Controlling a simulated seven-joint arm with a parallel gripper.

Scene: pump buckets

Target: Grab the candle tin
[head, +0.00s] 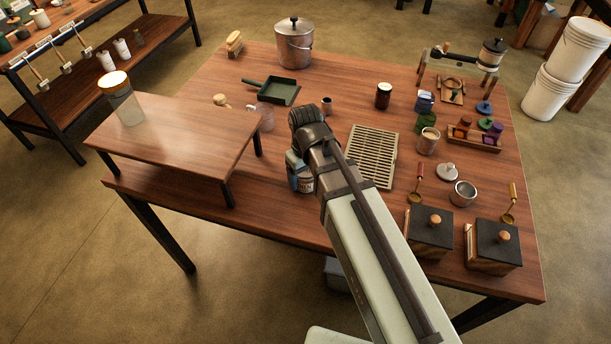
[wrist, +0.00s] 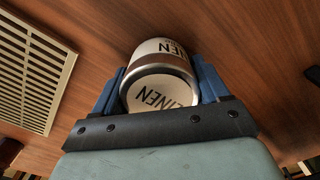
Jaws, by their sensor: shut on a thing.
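The candle tin (wrist: 160,62) is a short cylinder with a cream label, a brown band and a silver rim. Dark letters ending in "NEN" show on its side and on the face toward the camera. My gripper (wrist: 160,88) is shut on it, with one blue finger on each side. In the head view the tin (head: 305,184) shows only in part below my gripper (head: 299,166), near the front edge of the table and left of the slatted tray. My arm covers part of it. Whether its base touches the table I cannot tell.
The slatted tray (head: 373,157) lies right of my gripper; it also shows in the wrist view (wrist: 28,70). A low wooden riser (head: 180,135) with a glass jar (head: 122,103) stands to the left. Two lidded boxes (head: 430,238) (head: 493,250) sit at the front right.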

